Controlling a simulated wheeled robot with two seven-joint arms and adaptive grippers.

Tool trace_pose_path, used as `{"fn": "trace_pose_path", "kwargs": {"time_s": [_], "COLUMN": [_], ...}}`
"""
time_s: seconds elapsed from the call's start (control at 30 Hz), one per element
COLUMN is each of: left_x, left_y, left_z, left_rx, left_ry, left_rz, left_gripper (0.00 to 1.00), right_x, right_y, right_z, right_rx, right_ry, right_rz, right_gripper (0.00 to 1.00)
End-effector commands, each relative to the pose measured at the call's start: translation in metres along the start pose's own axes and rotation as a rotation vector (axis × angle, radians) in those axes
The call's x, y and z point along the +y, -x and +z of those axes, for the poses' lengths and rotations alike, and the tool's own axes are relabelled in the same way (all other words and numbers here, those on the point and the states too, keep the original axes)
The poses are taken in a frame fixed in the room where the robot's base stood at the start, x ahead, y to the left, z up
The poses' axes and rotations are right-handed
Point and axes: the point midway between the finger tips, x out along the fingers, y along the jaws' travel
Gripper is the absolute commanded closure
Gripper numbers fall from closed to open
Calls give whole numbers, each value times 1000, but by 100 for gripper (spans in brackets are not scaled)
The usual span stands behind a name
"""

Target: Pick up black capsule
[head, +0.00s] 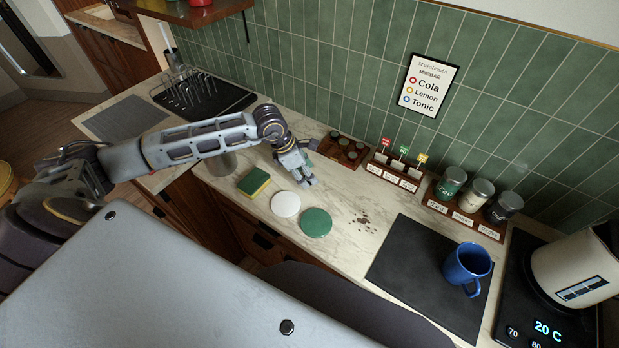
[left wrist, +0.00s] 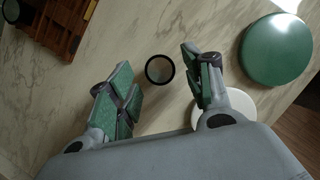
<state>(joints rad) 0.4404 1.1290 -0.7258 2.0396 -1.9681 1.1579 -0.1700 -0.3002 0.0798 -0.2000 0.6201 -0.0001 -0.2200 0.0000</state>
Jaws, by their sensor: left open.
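A small round black capsule (left wrist: 159,69) lies on the marble counter in the left wrist view. My left gripper (left wrist: 160,80) is open, with its green-padded fingers on either side of the capsule. Clear counter shows between the capsule and each finger. In the head view my left gripper (head: 305,176) points down over the counter, in front of the wooden capsule tray. I cannot make out the capsule there; the gripper seems to hide it. My right gripper is in neither view.
The wooden tray (head: 342,151) stands by the wall; its corner shows in the left wrist view (left wrist: 62,32). A white disc (head: 285,204), green disc (head: 316,222) and sponge (head: 254,182) lie nearby. A blue mug (head: 466,268) stands on a dark mat (head: 405,260) to the right.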

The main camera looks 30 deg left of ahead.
Motion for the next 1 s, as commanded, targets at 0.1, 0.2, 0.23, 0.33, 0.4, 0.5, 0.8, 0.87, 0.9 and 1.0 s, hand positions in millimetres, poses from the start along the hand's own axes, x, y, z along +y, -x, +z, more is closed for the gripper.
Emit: {"fn": "trace_pose_path", "kwargs": {"time_s": [0.1, 0.2, 0.23, 0.33, 0.4, 0.5, 0.8, 0.87, 0.9, 1.0], "left_x": [0, 0, 0, 0, 0, 0, 0, 0, 0, 0], "left_y": [-11, -16, -18, -19, -20, -20, -19, -19, -19, -19], "left_z": [0, 0, 0, 0, 0, 0, 0, 0, 0, 0], "left_rx": [1, 1, 0, 0, 0, 0, 0, 0, 0, 0], "left_ry": [2, 0, 0, 0, 0, 0, 0, 0, 0, 0], "left_rz": [-2, -1, 0, 0, 0, 0, 0, 0, 0, 0], "left_gripper": [50, 50, 50, 50, 50, 50, 57, 65, 70, 77], "right_x": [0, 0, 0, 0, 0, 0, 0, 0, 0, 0], "right_y": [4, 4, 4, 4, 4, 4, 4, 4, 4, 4], "right_z": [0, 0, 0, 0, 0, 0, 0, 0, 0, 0], "right_rx": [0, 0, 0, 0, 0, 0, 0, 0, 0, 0], "right_ry": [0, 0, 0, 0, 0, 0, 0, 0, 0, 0], "right_rz": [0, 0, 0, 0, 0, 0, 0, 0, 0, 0], "right_gripper": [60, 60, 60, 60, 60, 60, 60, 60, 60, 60]}}
